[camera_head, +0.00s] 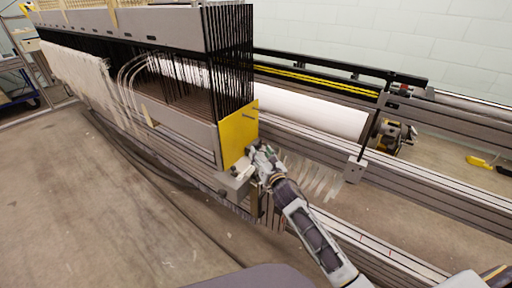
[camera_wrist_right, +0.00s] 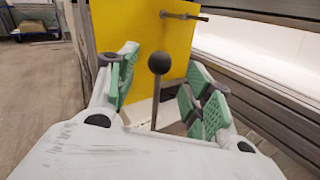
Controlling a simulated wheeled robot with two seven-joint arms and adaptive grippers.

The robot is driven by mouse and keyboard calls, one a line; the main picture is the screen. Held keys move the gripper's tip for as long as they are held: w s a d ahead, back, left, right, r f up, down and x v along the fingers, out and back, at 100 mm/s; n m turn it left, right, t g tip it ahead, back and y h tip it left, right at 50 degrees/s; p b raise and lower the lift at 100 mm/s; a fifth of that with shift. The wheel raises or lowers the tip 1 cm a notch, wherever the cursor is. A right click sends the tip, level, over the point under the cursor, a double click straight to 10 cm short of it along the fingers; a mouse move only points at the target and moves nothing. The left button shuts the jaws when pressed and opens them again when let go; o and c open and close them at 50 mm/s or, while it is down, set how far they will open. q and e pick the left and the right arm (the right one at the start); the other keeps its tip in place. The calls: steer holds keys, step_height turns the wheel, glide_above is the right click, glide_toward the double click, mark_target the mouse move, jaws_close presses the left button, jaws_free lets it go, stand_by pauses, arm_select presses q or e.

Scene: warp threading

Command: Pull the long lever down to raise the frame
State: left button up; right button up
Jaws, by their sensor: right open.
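A lever with a black ball knob (camera_wrist_right: 160,62) on a thin grey rod stands in front of the yellow end plate (camera_wrist_right: 135,30) in the right wrist view. My right gripper (camera_wrist_right: 162,72) is open, its green-padded fingers on either side of the knob with gaps showing. In the head view the right gripper (camera_head: 262,158) is at the lower edge of the yellow plate (camera_head: 238,134), and the lever is hard to make out there. The frame (camera_head: 210,28) with many dark vertical wires stands above and behind the plate. My left gripper is not in view.
A white roll (camera_head: 320,110) and long grey rails (camera_head: 440,190) lie to the right. White threads (camera_head: 80,75) hang at the left. The concrete floor (camera_head: 110,220) at front left is open.

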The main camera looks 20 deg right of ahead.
mark_target(258, 148)
steer(key=shift+w+a+b, duration=0.1)
steer(key=shift+w+b, duration=0.25)
steer(key=shift+w, duration=1.4)
steer(key=shift+w+a, duration=0.1)
steer(key=shift+w, duration=0.95)
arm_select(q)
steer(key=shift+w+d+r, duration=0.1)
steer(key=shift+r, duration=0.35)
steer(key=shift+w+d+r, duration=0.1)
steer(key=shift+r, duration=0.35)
arm_select(e)
steer(key=shift+w, duration=0.15)
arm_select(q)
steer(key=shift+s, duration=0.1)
arm_select(e)
steer(key=c, duration=1.1)
jaws_close()
